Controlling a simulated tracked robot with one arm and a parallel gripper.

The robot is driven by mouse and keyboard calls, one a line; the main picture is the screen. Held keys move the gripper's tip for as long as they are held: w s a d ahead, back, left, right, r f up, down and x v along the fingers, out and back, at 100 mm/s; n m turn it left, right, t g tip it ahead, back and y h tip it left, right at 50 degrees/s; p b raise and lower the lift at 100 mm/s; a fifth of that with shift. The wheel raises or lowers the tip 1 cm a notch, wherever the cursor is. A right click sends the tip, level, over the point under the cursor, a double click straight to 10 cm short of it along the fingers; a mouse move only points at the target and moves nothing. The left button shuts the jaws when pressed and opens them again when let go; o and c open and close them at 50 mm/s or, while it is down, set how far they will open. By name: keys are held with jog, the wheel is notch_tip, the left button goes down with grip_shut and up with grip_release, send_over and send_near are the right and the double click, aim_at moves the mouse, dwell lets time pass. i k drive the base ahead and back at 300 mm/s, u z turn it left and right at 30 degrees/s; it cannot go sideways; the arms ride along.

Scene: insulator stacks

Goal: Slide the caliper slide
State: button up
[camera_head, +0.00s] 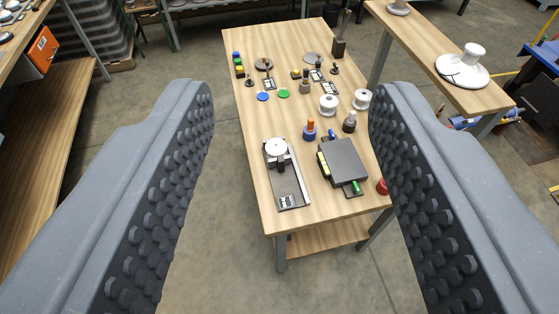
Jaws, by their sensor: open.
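On the wooden table, a dark flat fixture (292,192) lies near the front left. A pale rail runs along its right side, and a small display panel (287,201) sits at its front end. A white disc (276,147) and a small dark block (281,164) sit at its back end. This looks like the caliper, and the dark block may be its slide; I cannot tell for sure. My gripper (291,95) is wide open and empty. Its studded fingers frame the table from left and right, well above and apart from the fixture.
Right of the fixture stands a dark box (346,161) with green and yellow parts. A blue-and-orange piece (310,131), white spools (328,105) and several small parts stand farther back on the table (245,125). A side bench (425,55) holds a white insulator (464,69).

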aim_at(278, 162)
jog(key=u, duration=0.3)
jog(key=i, duration=1.05)
jog(key=z, duration=0.4)
